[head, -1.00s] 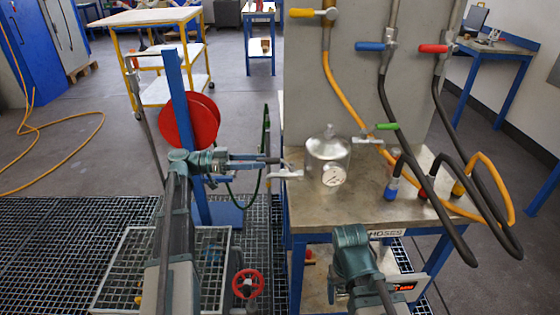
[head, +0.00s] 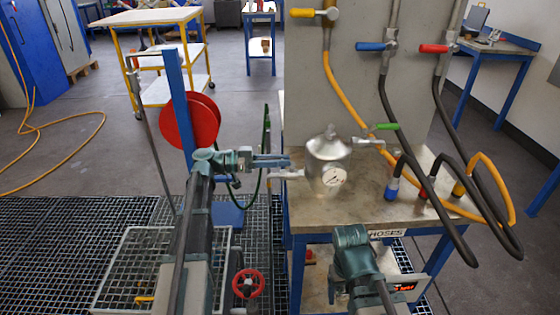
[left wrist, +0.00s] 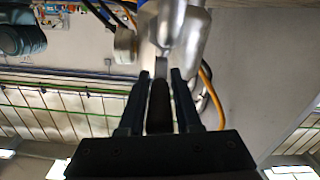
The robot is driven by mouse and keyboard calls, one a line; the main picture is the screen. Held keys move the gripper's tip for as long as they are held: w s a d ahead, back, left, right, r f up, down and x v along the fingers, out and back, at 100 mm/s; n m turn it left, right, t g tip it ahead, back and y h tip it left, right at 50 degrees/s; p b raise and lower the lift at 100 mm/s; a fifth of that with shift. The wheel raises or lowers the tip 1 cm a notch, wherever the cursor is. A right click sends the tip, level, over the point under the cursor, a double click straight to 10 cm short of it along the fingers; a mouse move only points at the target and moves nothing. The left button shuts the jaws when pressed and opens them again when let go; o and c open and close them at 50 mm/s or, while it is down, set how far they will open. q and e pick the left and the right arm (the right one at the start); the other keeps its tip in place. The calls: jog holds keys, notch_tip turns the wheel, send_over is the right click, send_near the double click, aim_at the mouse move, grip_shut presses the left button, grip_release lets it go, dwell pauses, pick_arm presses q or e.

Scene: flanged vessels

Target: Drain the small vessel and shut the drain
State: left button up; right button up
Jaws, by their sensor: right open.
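The small vessel (head: 328,163) is a shiny metal pot with a domed lid and a round dial gauge (head: 334,177), standing upright at the left of the bench. A metal drain fitting (head: 289,174) sticks out from its left side. My left gripper (head: 284,160) is at that fitting. In the left wrist view a dark lever grip (left wrist: 159,105) lies between my two fingers (left wrist: 160,110); whether they press on it is unclear. The inside of the vessel is hidden. My right gripper (head: 332,287) hangs low in front of the bench, mostly hidden behind my arm, and is open and empty.
A green-handled valve (head: 383,127) sits right of the vessel. Yellow, blue and red valves with hoses are on the grey panel (head: 350,70). Hose ends crowd the bench's right side. A red reel (head: 190,120) on a blue post and a red handwheel (head: 248,283) stand left.

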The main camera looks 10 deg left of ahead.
pick_arm(q)
grip_shut()
dwell(1.1)
